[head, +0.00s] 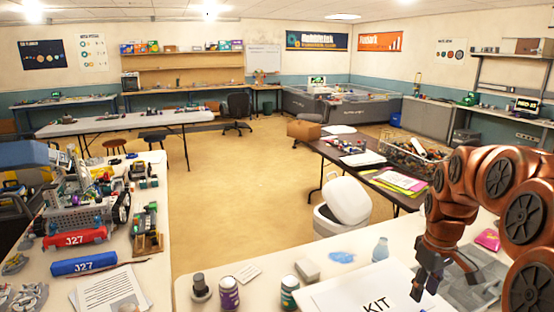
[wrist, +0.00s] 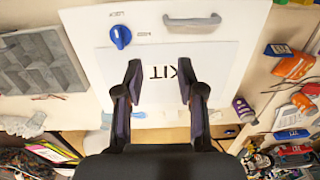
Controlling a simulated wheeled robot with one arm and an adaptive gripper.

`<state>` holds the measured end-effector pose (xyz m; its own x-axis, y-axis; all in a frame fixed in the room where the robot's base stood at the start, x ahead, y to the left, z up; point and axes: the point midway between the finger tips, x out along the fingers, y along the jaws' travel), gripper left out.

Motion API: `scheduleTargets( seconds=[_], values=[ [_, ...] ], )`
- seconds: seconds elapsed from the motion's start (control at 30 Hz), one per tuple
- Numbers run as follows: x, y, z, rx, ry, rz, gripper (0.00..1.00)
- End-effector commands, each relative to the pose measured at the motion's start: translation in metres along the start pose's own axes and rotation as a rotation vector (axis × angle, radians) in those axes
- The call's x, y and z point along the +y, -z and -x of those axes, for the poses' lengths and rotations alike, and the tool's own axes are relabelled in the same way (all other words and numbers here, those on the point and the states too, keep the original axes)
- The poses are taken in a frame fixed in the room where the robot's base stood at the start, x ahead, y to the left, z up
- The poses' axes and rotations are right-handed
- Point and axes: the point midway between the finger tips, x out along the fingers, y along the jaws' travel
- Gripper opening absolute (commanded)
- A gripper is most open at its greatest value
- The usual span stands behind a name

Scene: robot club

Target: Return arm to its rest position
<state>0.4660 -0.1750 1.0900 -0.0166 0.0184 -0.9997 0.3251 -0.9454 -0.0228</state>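My bronze arm (head: 512,200) is folded at the right of the head view. My gripper (head: 430,278) hangs down from it over the right part of the near white table. In the wrist view my gripper (wrist: 159,72) has its two dark fingers spread wide apart, with nothing between them. Behind the fingers is a white sheet marked KIT (wrist: 160,88), which also shows in the head view (head: 365,298). The gripper appears apart from the sheet.
A blue knob (wrist: 121,36) and a grey handle (wrist: 192,22) sit on a white panel. The middle floor is clear.

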Motion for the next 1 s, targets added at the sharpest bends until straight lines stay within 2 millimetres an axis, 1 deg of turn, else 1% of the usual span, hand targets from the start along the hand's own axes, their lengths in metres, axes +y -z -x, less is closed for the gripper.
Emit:
scheduleTargets(
  seconds=[0.03,0.2,0.27,0.3,0.37,0.5,0.67,0.8,0.9,1.0],
  values=[
    [-0.019,-0.005,0.004,-0.004,0.002,0.000,0.39],
    [-0.074,-0.024,0.011,-0.021,0.013,-0.030,0.39],
    [-0.092,-0.033,0.012,-0.028,0.014,-0.044,0.39],
    [-0.104,-0.040,0.013,-0.034,0.016,-0.052,0.39],
    [-0.120,-0.050,0.013,-0.043,0.017,-0.068,0.39],
    [-0.157,-0.077,0.011,-0.063,0.019,-0.108,0.39],
    [-0.193,-0.113,0.005,-0.086,0.015,-0.164,0.39],
    [-0.220,-0.146,-0.003,-0.106,0.012,-0.220,0.39],
    [-0.234,-0.169,-0.010,-0.123,0.009,-0.259,0.39],
    [-0.245,-0.185,-0.015,-0.130,0.006,-0.293,0.39]
  ],
)
